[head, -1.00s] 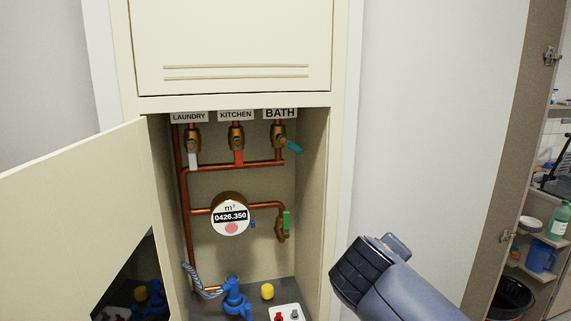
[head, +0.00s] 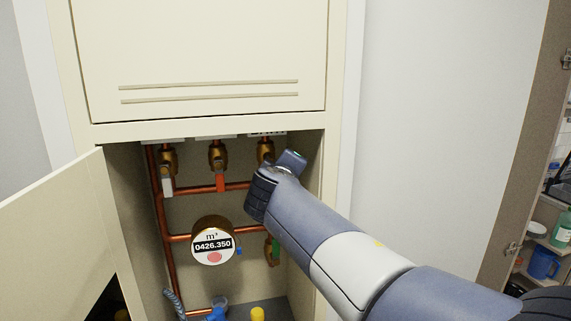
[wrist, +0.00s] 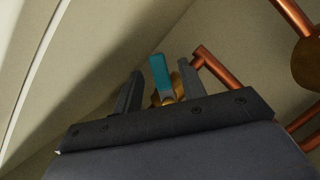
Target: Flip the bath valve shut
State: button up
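The brass bath valve (head: 266,151) is at the top right inside the open cabinet in the head view, under the BATH label (head: 267,133), which is cut off by the cabinet's upper edge. Its teal lever (wrist: 160,74) shows in the wrist view between the two fingers of my gripper (wrist: 161,67). The fingers are apart, with a visible gap on each side of the lever. In the head view my wrist and gripper (head: 291,160) cover nearly all of the lever, and the fingers cannot be made out there.
The kitchen valve with red lever (head: 220,181) and laundry valve with white lever (head: 167,186) are to the left. Below are the meter (head: 213,243) and a green-levered valve (head: 275,248). The cabinet door (head: 60,220) stands open at left; copper pipes (wrist: 222,70) run close to the right finger.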

jog(key=shift+x, duration=1.25)
jog(key=shift+c, duration=0.2)
grip_shut()
